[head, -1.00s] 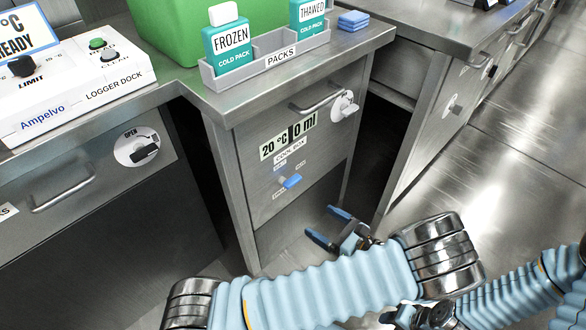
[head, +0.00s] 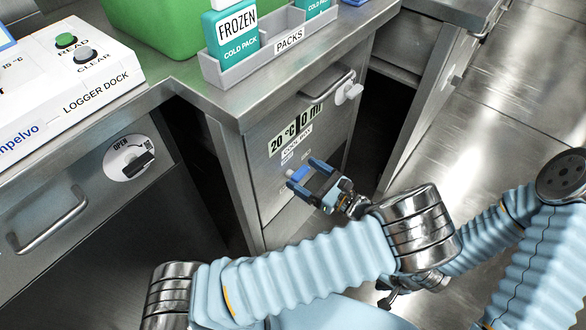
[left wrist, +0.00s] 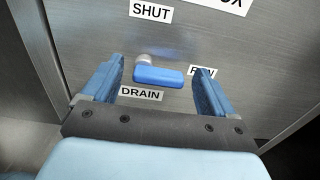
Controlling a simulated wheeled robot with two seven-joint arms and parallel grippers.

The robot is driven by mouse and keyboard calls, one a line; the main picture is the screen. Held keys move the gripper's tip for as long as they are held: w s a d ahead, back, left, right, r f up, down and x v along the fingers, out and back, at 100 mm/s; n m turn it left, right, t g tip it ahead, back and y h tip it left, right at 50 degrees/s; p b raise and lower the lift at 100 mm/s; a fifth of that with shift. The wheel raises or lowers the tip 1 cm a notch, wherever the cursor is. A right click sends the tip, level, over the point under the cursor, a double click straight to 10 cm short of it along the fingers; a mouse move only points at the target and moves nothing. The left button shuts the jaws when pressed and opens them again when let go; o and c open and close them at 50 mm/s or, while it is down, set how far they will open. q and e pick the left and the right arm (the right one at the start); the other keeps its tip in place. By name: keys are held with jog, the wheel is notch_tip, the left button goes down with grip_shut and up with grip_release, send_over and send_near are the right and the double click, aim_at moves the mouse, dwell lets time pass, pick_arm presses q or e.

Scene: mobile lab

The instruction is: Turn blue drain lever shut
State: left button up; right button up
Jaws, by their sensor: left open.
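The blue drain lever (head: 298,174) is on the front of the steel cool box cabinet. In the left wrist view the lever (left wrist: 158,77) extends right from its pale pivot, towards the partly covered RUN label (left wrist: 199,71). The SHUT label (left wrist: 151,12) is above and the DRAIN label (left wrist: 140,93) below. My left gripper (head: 305,172) is open in front of the lever. In the wrist view the lever shows between its two blue fingers (left wrist: 155,85), with visible gaps on both sides. My right gripper (head: 402,290) is low, partly hidden behind my left arm; its jaws are unclear.
A drawer handle (head: 327,90) and a white knob (head: 350,93) are above the lever. The counter holds a grey PACKS tray (head: 268,59), a green bin (head: 165,35) and a logger dock (head: 75,80). Another cabinet with a dial (head: 130,158) stands left. Open floor (head: 510,125) lies right.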

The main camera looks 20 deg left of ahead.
pick_arm(q)
jog(key=shift+a, duration=0.15)
jog(key=c, duration=1.1)
jog(key=shift+o, duration=0.2)
